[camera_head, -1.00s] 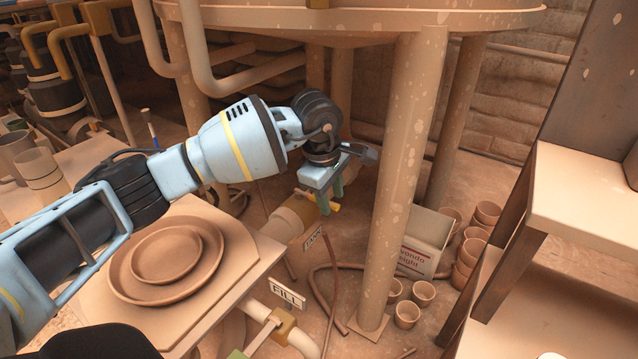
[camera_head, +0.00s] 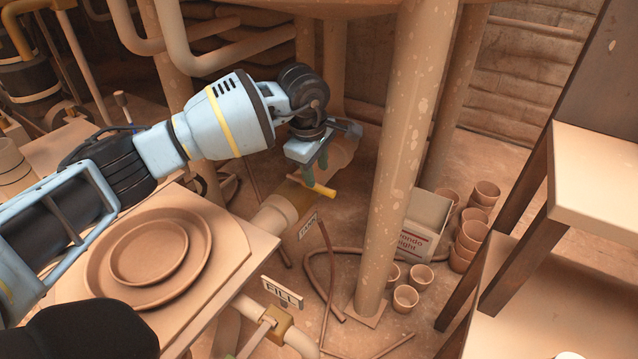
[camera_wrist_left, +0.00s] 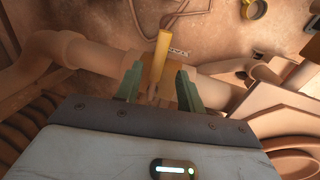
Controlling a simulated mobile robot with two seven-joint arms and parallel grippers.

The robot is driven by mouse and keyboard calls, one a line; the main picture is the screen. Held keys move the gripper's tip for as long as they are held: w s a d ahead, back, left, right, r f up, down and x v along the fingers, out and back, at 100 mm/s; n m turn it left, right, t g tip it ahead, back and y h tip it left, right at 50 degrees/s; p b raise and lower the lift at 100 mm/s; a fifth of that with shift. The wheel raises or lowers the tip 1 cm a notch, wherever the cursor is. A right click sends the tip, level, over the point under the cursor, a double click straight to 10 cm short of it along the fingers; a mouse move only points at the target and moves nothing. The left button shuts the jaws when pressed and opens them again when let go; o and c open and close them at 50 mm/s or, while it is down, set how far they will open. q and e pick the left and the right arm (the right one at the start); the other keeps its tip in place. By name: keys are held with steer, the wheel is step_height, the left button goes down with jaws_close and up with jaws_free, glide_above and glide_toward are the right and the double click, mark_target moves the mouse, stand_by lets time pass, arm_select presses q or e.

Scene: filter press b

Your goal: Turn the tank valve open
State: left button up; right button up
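The tank valve's yellow handle (camera_head: 319,188) shows just below my left gripper (camera_head: 313,172) in the head view. The valve's brass-coloured body sits on the thick pipe behind a small TANK sign (camera_head: 308,226). In the left wrist view the yellow handle (camera_wrist_left: 161,55) stands out from the valve body (camera_wrist_left: 191,94), in the gap between the two green fingers of the left gripper (camera_wrist_left: 158,84). The fingers are apart, with visible room on both sides of the handle. The handle's near end is partly hidden. My right gripper is not in view.
A FILL sign (camera_head: 282,292) and a second valve (camera_head: 270,322) are nearer. A tank leg (camera_head: 405,160) stands right of the gripper. A table (camera_head: 245,232) with stacked plates (camera_head: 150,250) is at left. Clay pots (camera_head: 470,235) and a box (camera_head: 424,225) are on the floor.

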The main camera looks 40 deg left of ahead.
mark_target(319, 186)
arm_select(q)
steer(key=f, duration=0.2)
steer(key=w+f+b, duration=0.1)
steer(key=f, duration=0.1)
steer(key=shift+f, duration=0.3)
steer(key=shift+r, duration=0.1)
steer(key=c, duration=0.7)
jaws_close()
